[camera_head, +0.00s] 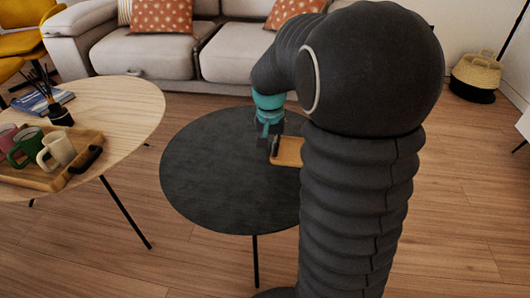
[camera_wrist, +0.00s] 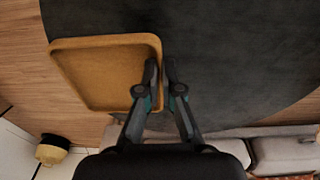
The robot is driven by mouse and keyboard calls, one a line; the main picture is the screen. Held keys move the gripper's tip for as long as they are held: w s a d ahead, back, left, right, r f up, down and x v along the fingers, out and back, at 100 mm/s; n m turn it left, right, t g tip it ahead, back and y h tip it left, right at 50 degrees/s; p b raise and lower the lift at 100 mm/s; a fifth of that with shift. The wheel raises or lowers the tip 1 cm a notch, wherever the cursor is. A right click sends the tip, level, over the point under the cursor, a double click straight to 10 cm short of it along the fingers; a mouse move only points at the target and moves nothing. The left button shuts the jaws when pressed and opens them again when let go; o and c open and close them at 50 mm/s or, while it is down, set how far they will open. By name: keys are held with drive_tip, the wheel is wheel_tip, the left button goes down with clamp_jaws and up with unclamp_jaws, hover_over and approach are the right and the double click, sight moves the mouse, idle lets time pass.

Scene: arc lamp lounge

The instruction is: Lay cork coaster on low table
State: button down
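The cork coaster (camera_wrist: 105,75) is a tan, square piece with rounded corners and a raised rim. In the wrist view it lies left of my gripper (camera_wrist: 160,68), whose fingers stand close together on either side of its right rim. In the head view the coaster (camera_head: 287,153) shows beside my gripper (camera_head: 275,146), its right part hidden by my arm. Both are over the round, dark low table (camera_head: 215,175). In the wrist view the coaster overlaps the table's edge, with floor showing beyond. I cannot tell how high above the top it is.
A wooden table (camera_head: 135,110) at left bears a tray (camera_head: 35,178) with several mugs, a dark pot (camera_head: 60,116) and books. A sofa (camera_head: 150,55) stands behind. A basket (camera_head: 476,75) is at the far right. The dark table's left and front top is bare.

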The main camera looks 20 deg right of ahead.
hover_over(263, 160)
drive_tip(key=f, duration=0.4)
drive_tip(key=shift+s+a+f+b, duration=0.15)
drive_tip(key=shift+s+f+b, duration=0.15)
drive_tip(key=shift+f, duration=0.1)
drive_tip(key=shift+w+f+b, duration=0.15)
drive_tip(key=shift+f+b, duration=0.25)
drive_tip(key=shift+f, duration=1.65)
drive_tip(key=c, duration=1.3)
unclamp_jaws()
drive_tip(key=shift+f, duration=0.1)
wheel_tip(263, 160, up, 11)
drive_tip(key=p, duration=0.2)
drive_tip(key=s+a+r+n+t, duration=0.1)
drive_tip(key=s+a+r+n, duration=0.1)
drive_tip(key=s+a+r, duration=0.45)
drive_tip(key=s+a+n+t, duration=0.1)
drive_tip(key=s+a, duration=0.1)
drive_tip(key=s, duration=0.5)
drive_tip(key=s+a+n+t, duration=0.1)
drive_tip(key=s+n, duration=0.1)
drive_tip(key=s, duration=0.6)
drive_tip(key=s+a+n+t+y, duration=0.1)
drive_tip(key=s+a, duration=0.1)
drive_tip(key=s, duration=0.5)
drive_tip(key=shift+s+a+r+n+t, duration=0.15)
drive_tip(key=shift+a+r+n+t, duration=0.15)
drive_tip(key=shift+r+n+t, duration=0.1)
